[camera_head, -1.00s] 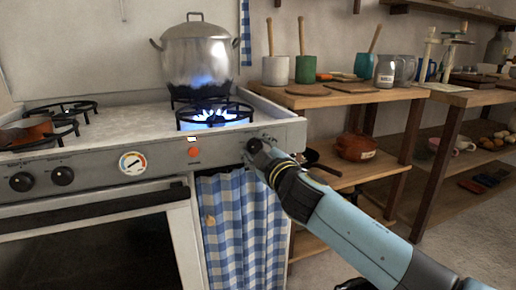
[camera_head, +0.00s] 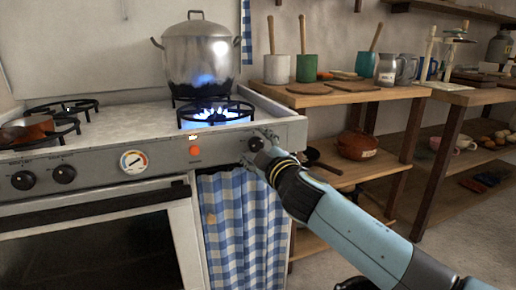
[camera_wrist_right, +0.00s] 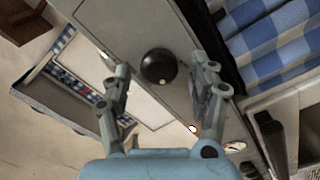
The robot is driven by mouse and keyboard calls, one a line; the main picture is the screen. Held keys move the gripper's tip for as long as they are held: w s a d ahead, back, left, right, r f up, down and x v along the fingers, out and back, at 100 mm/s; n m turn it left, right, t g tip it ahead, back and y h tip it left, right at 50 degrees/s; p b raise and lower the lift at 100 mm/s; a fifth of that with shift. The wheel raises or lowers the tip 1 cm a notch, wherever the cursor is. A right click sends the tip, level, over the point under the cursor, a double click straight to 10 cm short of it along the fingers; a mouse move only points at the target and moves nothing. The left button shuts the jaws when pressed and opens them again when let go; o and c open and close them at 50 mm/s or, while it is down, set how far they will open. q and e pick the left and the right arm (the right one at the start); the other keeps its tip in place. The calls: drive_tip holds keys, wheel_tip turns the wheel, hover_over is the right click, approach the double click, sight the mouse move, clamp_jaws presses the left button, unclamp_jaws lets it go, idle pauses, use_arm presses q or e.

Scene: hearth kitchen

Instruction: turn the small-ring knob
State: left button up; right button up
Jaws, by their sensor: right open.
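A round black knob (camera_head: 255,144) sits at the right end of the stove's grey front panel, and it also shows in the right wrist view (camera_wrist_right: 158,66). My right gripper (camera_head: 267,141) is at this knob in the head view. In the wrist view its two fingers (camera_wrist_right: 167,78) are spread open, one on each side of the knob with gaps between. Two more black knobs, one far left (camera_head: 23,180) and one beside it (camera_head: 64,174), are on the panel's left. Their labels are too small to read. My left gripper is out of view.
A lit burner (camera_head: 215,115) burns blue with a steel pot (camera_head: 200,58) behind it. A red-orange button (camera_head: 195,150) and a round dial (camera_head: 132,161) are on the panel. A checked curtain (camera_head: 235,225) hangs below. A wooden shelf unit (camera_head: 345,97) stands close on the right.

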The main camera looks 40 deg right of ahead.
drive_tip(key=v, duration=1.2)
drive_tip(key=shift+a, duration=0.1)
